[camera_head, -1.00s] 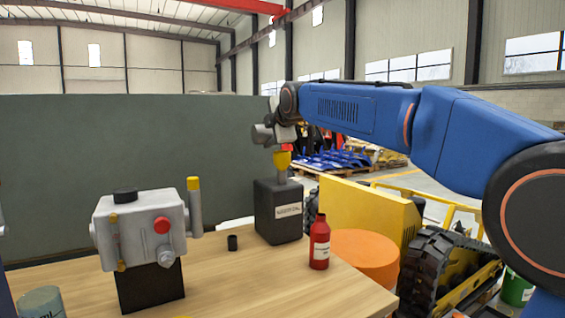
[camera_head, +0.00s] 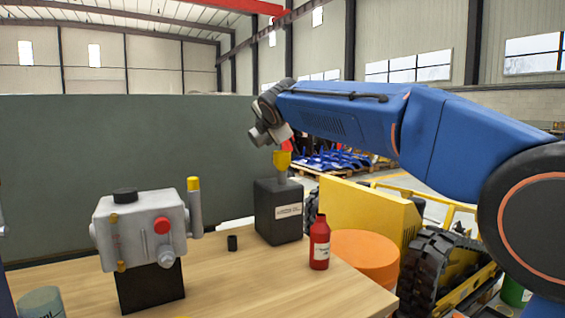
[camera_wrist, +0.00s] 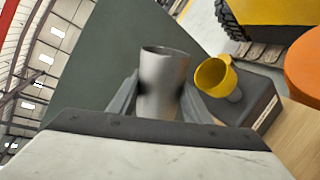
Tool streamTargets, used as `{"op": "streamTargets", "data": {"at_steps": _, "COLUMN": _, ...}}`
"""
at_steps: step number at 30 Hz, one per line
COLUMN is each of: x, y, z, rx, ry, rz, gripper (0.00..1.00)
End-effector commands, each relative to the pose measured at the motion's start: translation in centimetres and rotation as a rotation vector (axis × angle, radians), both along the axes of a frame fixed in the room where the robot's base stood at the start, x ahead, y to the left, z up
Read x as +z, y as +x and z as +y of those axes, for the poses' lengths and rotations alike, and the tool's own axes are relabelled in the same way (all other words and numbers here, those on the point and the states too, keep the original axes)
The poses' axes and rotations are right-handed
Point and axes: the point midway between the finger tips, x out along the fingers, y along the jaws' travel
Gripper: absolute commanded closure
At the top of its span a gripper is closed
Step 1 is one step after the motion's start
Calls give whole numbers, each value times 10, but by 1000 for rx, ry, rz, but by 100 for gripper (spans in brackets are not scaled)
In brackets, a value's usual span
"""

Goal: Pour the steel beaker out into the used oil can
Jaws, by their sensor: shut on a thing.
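The steel beaker (camera_wrist: 163,85) is a plain grey metal cylinder, held between the two fingers of my gripper (camera_wrist: 161,92). Its open mouth points to the top of the wrist view; its contents are not visible. The dark used oil can (camera_head: 278,217) has a white label and stands on the table. A yellow funnel (camera_head: 282,160) sits in its top. In the wrist view the funnel (camera_wrist: 212,76) and can (camera_wrist: 250,103) appear just right of the beaker, apart from it in the picture. In the head view my gripper (camera_head: 281,134) is above the funnel, and I cannot make out the beaker.
A red bottle (camera_head: 319,246) stands right of the can, and a small black cup (camera_head: 232,243) left of it. A grey machine (camera_head: 140,229) on a black block stands at the left. An orange drum (camera_head: 365,256) is beyond the table's right edge. The table's front middle is clear.

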Motion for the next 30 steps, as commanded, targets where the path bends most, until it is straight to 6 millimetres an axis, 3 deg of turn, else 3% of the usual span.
{"op": "streamTargets", "data": {"at_steps": 20, "x": -10, "y": -1, "z": 1, "rx": 0, "ry": -346, "rz": -187, "gripper": 83}}
{"op": "streamTargets", "data": {"at_steps": 30, "x": -19, "y": -6, "z": 11, "rx": 2, "ry": -498, "rz": -271, "gripper": 83}}
